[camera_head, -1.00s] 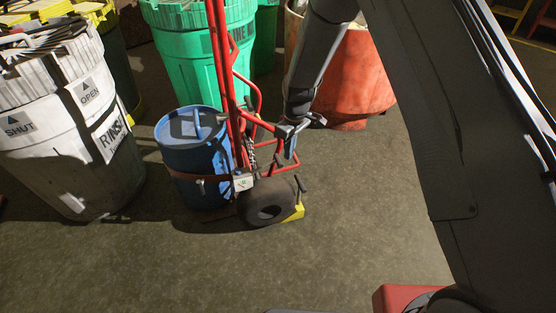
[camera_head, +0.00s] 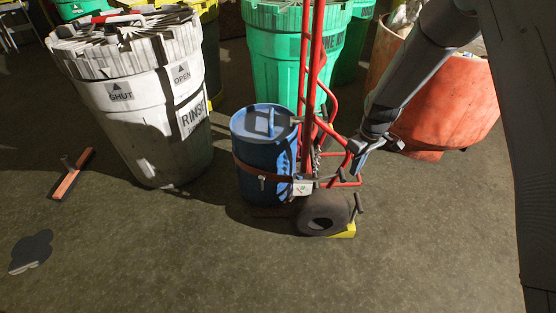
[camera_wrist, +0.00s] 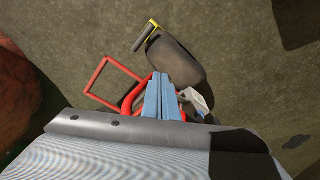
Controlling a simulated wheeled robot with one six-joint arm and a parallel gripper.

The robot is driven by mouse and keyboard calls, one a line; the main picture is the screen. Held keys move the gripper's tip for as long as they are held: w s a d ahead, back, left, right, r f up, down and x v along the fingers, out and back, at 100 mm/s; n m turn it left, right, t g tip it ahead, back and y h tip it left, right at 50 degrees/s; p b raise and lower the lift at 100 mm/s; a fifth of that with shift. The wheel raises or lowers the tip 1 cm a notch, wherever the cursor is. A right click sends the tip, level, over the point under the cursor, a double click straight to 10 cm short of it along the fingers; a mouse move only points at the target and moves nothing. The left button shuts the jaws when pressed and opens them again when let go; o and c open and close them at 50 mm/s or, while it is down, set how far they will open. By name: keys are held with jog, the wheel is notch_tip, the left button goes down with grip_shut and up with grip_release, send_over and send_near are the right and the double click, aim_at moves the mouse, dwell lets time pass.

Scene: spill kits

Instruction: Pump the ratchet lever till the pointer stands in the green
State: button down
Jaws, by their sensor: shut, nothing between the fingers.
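A blue drum (camera_head: 262,160) is strapped to a red hand truck (camera_head: 316,80). A small white box with a green mark (camera_head: 303,187) sits at the strap's right end, beside the frame; a pale box in the wrist view (camera_wrist: 197,100) seems to be it. Its pointer is too small to read. A short dark bar (camera_head: 326,178) right of the box may be the ratchet lever; I cannot tell for sure. My gripper (camera_head: 355,168) is shut and empty, right of the box and above the wheel. In the wrist view my gripper (camera_wrist: 161,78) points down over the red frame.
The truck's wheel (camera_head: 322,213) has a yellow block (camera_head: 346,230) beside it. A white bin marked RINSE (camera_head: 150,130) stands left, a green bin (camera_head: 275,55) behind, an orange-red tub (camera_head: 440,110) behind right. A brush (camera_head: 72,175) lies far left.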

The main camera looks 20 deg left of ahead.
jog(key=shift+r, duration=0.1)
dwell(0.3)
jog(key=s+a+r+m, duration=0.1)
jog(key=s+r+m, duration=0.1)
jog(key=s+r, duration=1.45)
jog(key=s+d+r+m, duration=0.1)
jog(key=s+d+r, duration=0.1)
jog(key=s, duration=0.7)
jog(key=s+d+r+m, duration=0.2)
jog(key=s+r, duration=0.3)
jog(key=s, duration=0.4)
jog(key=shift+s+d+r+g, duration=0.3)
jog(key=shift+s+d, duration=0.1)
jog(key=shift+d, duration=0.15)
